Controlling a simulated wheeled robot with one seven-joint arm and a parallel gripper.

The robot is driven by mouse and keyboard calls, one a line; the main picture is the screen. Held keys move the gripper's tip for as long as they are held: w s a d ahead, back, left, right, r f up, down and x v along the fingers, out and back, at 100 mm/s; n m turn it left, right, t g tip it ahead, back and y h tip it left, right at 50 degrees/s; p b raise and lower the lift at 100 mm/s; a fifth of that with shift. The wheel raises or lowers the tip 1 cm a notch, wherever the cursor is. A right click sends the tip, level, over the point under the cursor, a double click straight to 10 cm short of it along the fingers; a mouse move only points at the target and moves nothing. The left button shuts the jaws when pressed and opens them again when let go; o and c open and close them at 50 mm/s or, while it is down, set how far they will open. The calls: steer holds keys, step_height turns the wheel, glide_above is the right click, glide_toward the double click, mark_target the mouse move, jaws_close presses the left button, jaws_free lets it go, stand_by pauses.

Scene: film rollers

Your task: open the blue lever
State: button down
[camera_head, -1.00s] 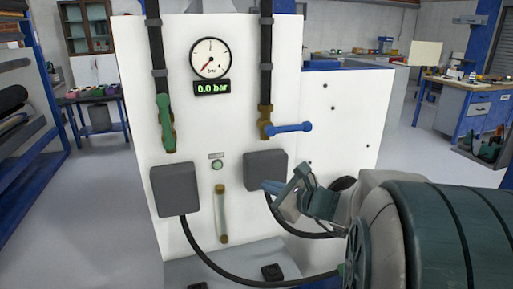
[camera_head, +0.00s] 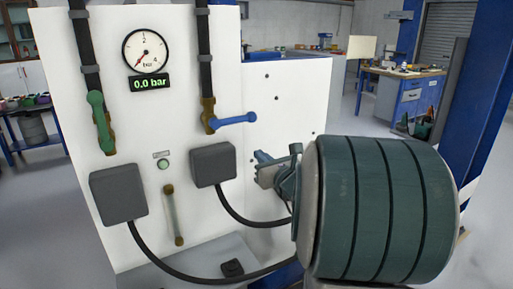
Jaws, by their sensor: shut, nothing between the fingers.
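The blue lever (camera_head: 234,119) sits on the brass valve (camera_head: 208,117) of the right-hand black pipe. It points to the right, about level and across the upright pipe. My gripper (camera_head: 260,158) is shut and empty, below and to the right of the lever in the picture and apart from it. Its rear is partly hidden behind the large teal part of my arm. The lever is in full view. The gauge (camera_head: 145,51) above reads low, and its green display (camera_head: 150,83) shows 0.0 bar.
A green lever (camera_head: 101,121) lies along the left black pipe. Two grey boxes (camera_head: 118,194) (camera_head: 213,164) with black cables sit on the white panel (camera_head: 57,75). A small green button (camera_head: 163,165) is between them. The space around the blue lever's free end looks clear.

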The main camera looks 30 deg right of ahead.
mark_target(234, 120)
steer(key=w+r+p, duration=0.1)
steer(key=w+r, duration=0.3)
steer(key=w, duration=0.5)
steer(key=shift+w+a+r, duration=0.15)
steer(key=shift+r, duration=0.05)
